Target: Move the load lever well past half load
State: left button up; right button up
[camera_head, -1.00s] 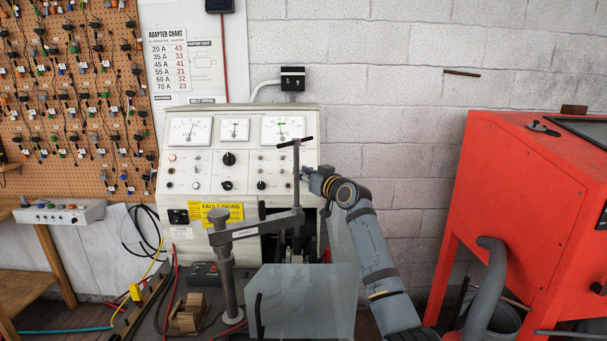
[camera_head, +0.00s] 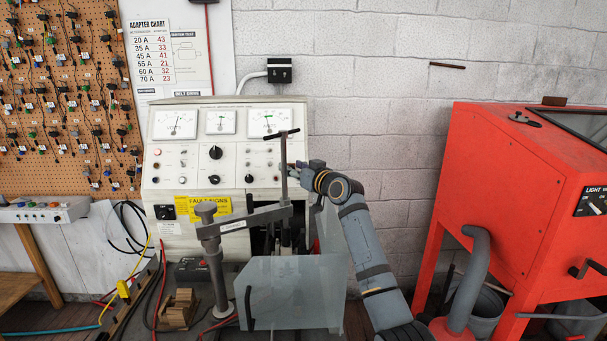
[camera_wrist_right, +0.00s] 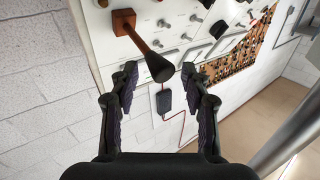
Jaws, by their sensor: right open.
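In the right wrist view, a lever (camera_wrist_right: 146,43) with a reddish-brown square hub, a thin shaft and a black tapered knob (camera_wrist_right: 158,66) stands out from the pale panel. I take it to be the load lever. My right gripper (camera_wrist_right: 159,74) is open, with one finger on each side of the knob and visible gaps between. In the head view my right gripper (camera_head: 300,172) is at the right edge of the test bench panel (camera_head: 222,165), behind a dark upright post. The lever cannot be made out there. My left gripper is not in view.
A clamp arm (camera_head: 248,220) and its upright T-handled screw (camera_head: 284,165) stand in front of the panel, close to my right gripper. A clear guard (camera_head: 290,290) stands below. A red cabinet (camera_head: 510,190) is at the right, with bare wall between.

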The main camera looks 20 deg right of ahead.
jog(key=v, duration=1)
jog(key=shift+s, duration=0.15)
jog(key=shift+f, duration=0.1)
